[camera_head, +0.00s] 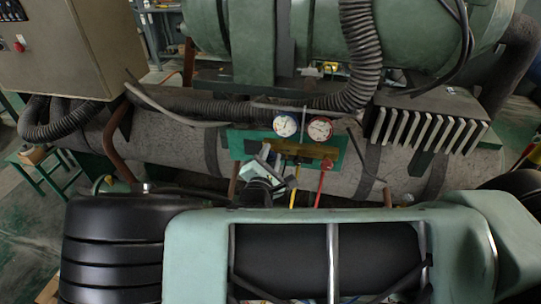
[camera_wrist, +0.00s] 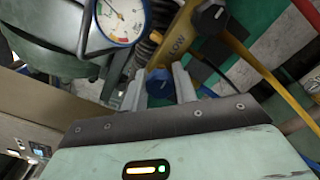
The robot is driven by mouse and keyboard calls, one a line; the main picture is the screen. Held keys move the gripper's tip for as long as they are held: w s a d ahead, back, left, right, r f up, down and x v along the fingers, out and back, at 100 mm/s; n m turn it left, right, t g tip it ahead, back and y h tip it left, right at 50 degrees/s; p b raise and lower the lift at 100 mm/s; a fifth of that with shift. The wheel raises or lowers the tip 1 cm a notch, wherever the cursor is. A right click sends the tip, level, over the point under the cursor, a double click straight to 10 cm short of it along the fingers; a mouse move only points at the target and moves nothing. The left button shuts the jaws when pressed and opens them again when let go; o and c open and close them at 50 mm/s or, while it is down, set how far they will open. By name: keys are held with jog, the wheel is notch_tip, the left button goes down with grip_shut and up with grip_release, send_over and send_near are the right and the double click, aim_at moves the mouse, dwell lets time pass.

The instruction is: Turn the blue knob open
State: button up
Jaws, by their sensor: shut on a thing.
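The blue knob (camera_wrist: 159,84) sits between the two fingers of my gripper (camera_wrist: 160,92) in the wrist view. The fingers are shut on its sides. The knob is beside the yellow manifold body (camera_wrist: 180,38) marked "LOW". In the head view my gripper (camera_head: 268,165) is at the left end of the manifold, below the blue-rimmed gauge (camera_head: 285,124). There the gripper hides the blue knob. The blue-rimmed gauge also shows at the upper left of the wrist view (camera_wrist: 121,18).
A red-rimmed gauge (camera_head: 320,129) stands right of the blue-rimmed one, on a green panel (camera_head: 240,143). A red hose (camera_head: 321,180) and a yellow hose (camera_head: 292,198) hang below. A dark knob (camera_wrist: 210,17) sits on the manifold. A large grey pipe (camera_head: 180,150) runs behind.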

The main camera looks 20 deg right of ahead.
jog(key=n+p, duration=0.1)
jog(key=n, duration=0.4)
jog(key=shift+r+p, duration=0.1)
jog(key=shift+p, duration=0.3)
jog(key=n+p, duration=0.1)
jog(key=n, duration=0.3)
jog(key=shift+a+n, duration=0.1)
jog(key=shift+n, duration=0.2)
jog(key=n+p, duration=0.1)
jog(key=n, duration=0.3)
jog(key=shift+n, duration=0.3)
jog(key=n, duration=0.4)
jog(key=shift+n, duration=0.4)
jog(key=o, duration=1)
jog(key=shift+c, duration=0.2)
jog(key=shift+a, duration=0.1)
